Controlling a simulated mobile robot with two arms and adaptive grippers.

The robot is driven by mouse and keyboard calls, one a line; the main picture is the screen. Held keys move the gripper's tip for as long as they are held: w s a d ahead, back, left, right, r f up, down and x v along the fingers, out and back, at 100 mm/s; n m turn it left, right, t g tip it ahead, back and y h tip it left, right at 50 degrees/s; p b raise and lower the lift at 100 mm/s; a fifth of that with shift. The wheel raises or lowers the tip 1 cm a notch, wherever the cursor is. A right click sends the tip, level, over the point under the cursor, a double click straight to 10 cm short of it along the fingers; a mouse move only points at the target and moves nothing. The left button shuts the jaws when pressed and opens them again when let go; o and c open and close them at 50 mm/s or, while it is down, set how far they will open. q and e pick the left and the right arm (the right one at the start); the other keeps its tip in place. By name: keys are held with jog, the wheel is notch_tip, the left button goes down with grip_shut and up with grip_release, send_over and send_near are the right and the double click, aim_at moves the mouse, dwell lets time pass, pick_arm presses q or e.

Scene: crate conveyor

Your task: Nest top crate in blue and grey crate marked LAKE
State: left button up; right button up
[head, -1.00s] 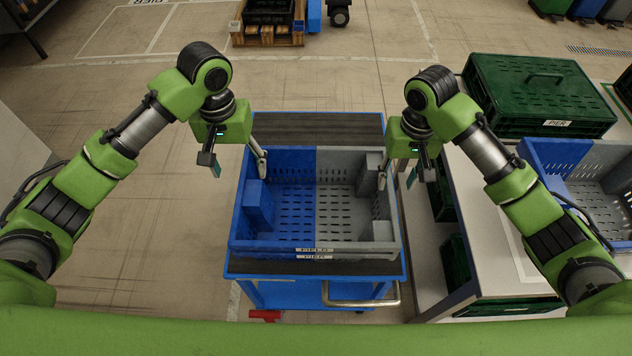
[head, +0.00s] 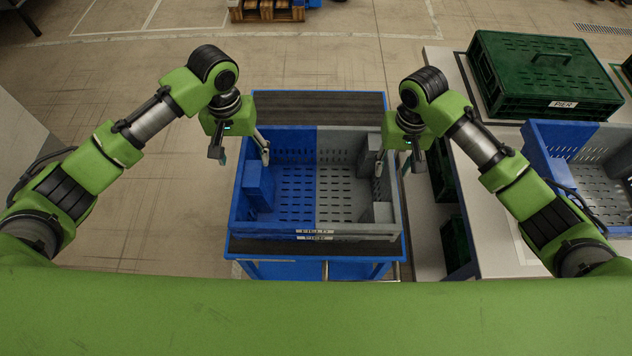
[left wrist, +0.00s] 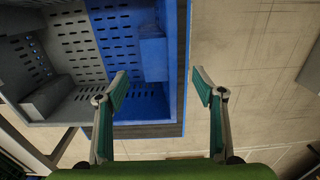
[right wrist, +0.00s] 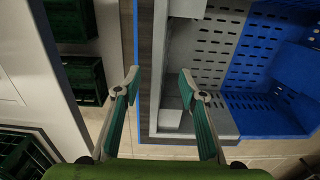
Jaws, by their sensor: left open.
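The top crate (head: 239,197), blue on the left half and grey on the right, sits on another crate on a blue cart. Two stacked labels show on its near side; the upper seems to read FIELD, the lower is unclear. My left gripper (head: 240,152) is open at the blue left wall, one finger inside and one outside. My right gripper (head: 399,160) is open at the grey right wall, likewise astride it. Both wrist views show gaps between fingers and wall. Another blue and grey crate (head: 541,158) stands on the right table, its label not visible.
A green lidded crate (head: 545,75) marked PIER stands at the back of the table (head: 495,190). Green crates lie on shelves beneath, close to the cart's right side. A pallet (head: 266,12) is far back. Floor left of the cart is clear.

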aim_at(249, 173)
pick_arm(q)
notch_tip(249, 173, down, 7)
jog(key=shift+f, duration=0.15)
pick_arm(e)
notch_tip(249, 173, down, 7)
jog(key=shift+f, duration=0.15)
pick_arm(q)
jog(key=c, duration=1.3)
pick_arm(e)
grip_shut()
pick_arm(q)
jog(key=c, duration=0.5)
